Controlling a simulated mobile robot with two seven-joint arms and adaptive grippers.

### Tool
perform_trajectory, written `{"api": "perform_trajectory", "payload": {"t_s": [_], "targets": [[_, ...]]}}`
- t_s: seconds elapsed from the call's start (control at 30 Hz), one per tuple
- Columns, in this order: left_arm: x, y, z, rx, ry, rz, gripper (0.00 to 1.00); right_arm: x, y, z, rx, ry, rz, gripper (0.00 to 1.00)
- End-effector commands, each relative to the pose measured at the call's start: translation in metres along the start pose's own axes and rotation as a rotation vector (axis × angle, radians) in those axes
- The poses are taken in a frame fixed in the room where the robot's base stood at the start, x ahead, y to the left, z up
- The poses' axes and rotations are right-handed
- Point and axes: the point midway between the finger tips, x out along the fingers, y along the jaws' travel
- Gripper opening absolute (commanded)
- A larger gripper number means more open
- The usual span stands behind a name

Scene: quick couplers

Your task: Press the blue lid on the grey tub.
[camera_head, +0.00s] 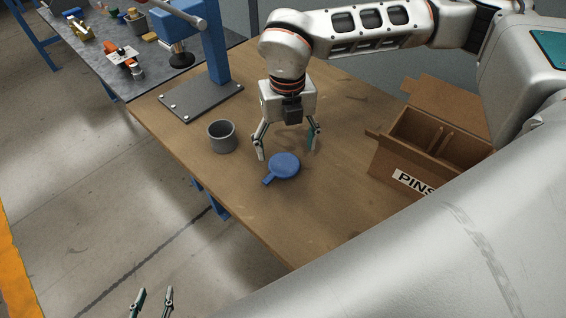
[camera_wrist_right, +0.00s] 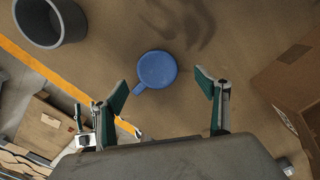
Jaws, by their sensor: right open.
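The blue lid (camera_head: 285,165), a round disc with a short tab, lies on the wooden table apart from the tub. It also shows in the right wrist view (camera_wrist_right: 157,69), tab toward the lower left. The grey tub (camera_head: 222,137) stands upright and open-topped to the left of the lid; the right wrist view shows it at the upper left (camera_wrist_right: 48,22). My right gripper (camera_head: 286,151) points down over the lid, open and empty, its fingers spread wider than the lid. My left gripper (camera_head: 153,292) is open and empty at the bottom edge, off the table.
A cardboard box marked PINS (camera_head: 385,172) stands at the right of the table. A blue press-like stand on a grey plate (camera_head: 200,98) is behind the tub. A second bench (camera_head: 95,52) holds small parts. The table front is clear.

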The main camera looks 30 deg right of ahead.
Motion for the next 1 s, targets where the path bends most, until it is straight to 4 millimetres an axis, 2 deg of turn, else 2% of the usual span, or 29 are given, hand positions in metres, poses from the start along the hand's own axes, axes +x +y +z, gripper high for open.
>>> {"api": "perform_trajectory", "payload": {"t_s": [0.33, 0.63, 0.67, 0.8, 1.0], "targets": [[-0.005, -0.002, -0.009, 0.001, 0.002, -0.001, 0.4, 0.044, 0.006, -0.003, 0.0, 0.0, -0.001, 0.74], [-0.004, -0.002, -0.011, 0.001, 0.005, -0.002, 0.4, 0.05, 0.006, -0.003, 0.0, -0.001, 0.0, 0.74], [-0.004, -0.002, -0.011, 0.002, 0.006, -0.002, 0.4, 0.05, 0.006, -0.003, 0.0, -0.001, 0.0, 0.69], [-0.004, -0.003, -0.011, 0.001, 0.007, -0.002, 0.4, 0.049, 0.006, -0.003, 0.0, -0.001, 0.0, 0.33], [-0.004, -0.003, -0.012, 0.001, 0.007, -0.002, 0.4, 0.049, 0.006, -0.003, 0.0, -0.001, 0.0, 0.33]]}}
